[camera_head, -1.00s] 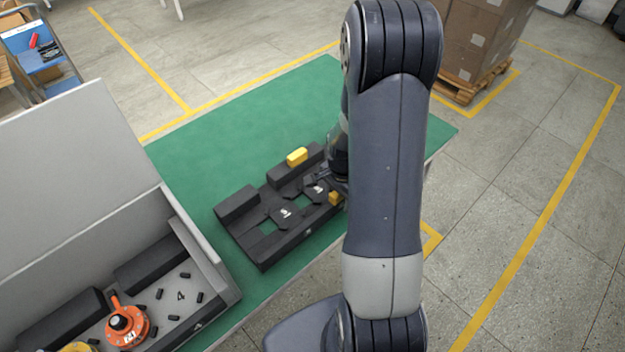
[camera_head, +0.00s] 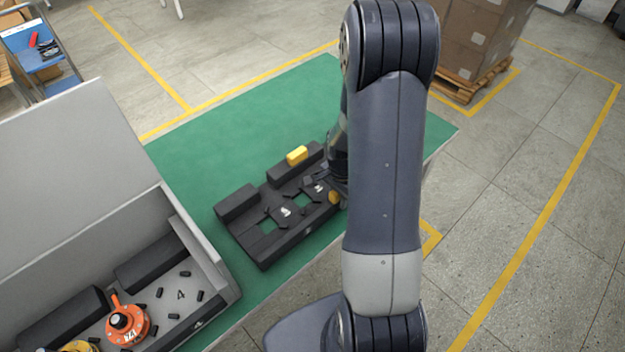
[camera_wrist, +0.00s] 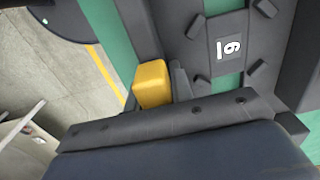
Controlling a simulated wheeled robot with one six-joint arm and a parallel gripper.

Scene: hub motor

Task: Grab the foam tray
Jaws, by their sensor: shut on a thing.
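The foam tray (camera_head: 252,246) is a dark slab with raised blocks and cut-outs, lying on the green table top. A yellow grip (camera_head: 297,156) stands on its far side. A second yellow grip (camera_head: 334,197) is on its near right side, partly behind my arm. My gripper (camera_head: 338,193) is at that near grip, mostly hidden by my arm in the head view. In the wrist view, my gripper (camera_wrist: 154,92) has its dark fingers on either side of the yellow grip (camera_wrist: 152,82), shut on it. The tray's label "6" (camera_wrist: 231,47) shows beside it.
An open grey case (camera_head: 215,275) stands at the left, holding an orange round part (camera_head: 128,322) and small black pegs. Green table (camera_head: 210,150) is bare behind the tray. Boxes on a pallet (camera_head: 478,85) stand on the floor beyond.

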